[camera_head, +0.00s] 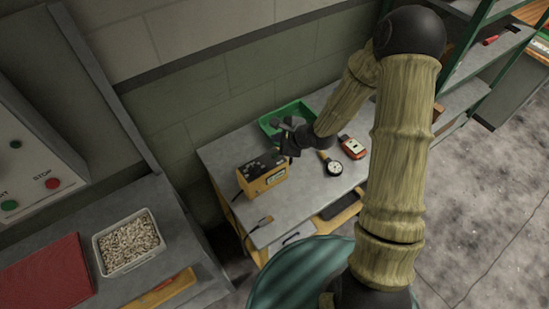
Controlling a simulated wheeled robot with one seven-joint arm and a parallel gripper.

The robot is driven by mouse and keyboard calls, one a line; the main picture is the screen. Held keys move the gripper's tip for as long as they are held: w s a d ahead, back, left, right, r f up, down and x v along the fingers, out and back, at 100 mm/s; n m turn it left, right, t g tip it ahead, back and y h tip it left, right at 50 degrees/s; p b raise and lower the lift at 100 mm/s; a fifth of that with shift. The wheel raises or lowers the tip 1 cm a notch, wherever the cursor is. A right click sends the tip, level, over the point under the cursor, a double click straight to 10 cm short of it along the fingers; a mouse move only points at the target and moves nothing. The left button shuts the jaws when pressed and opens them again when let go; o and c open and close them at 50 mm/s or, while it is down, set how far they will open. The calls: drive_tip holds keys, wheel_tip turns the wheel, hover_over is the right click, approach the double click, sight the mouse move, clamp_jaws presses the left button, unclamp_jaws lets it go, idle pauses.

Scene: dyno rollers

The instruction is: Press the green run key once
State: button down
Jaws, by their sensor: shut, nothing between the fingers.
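A yellow box-shaped instrument (264,181) with a dark top stands on the grey bench. Small light marks show on its dark top face, but I cannot make out a green key there. My gripper (287,149) is shut and empty at the right rear corner of the instrument's top. The picture is too small to tell whether the fingers touch it. On the wall cabinet at the left, a round green button (9,205) sits below and left of a red button (53,183) labelled STOP. My gripper is far from both.
The grey bench (293,210) also holds a green tray (268,123), a round gauge (334,167) and an orange meter (351,147). Cables lie at its front. At the left are a white tray of pale pieces (103,250) and a red mat (42,278). Green shelving (470,42) stands right.

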sight(270, 152)
wheel_tip(270, 152, down, 4)
drive_tip(key=b, duration=0.3)
drive_tip(key=shift+f+b, duration=0.6)
drive_tip(key=shift+f, duration=0.3)
drive_tip(key=shift+f, duration=0.1)
idle(1.2)
drive_tip(key=shift+f, duration=0.3)
drive_tip(key=shift+f, duration=0.4)
idle(0.6)
drive_tip(key=shift+r, duration=0.1)
drive_tip(key=shift+r+p, duration=0.7)
drive_tip(key=shift+r, duration=0.05)
drive_tip(key=shift+r, duration=0.1)
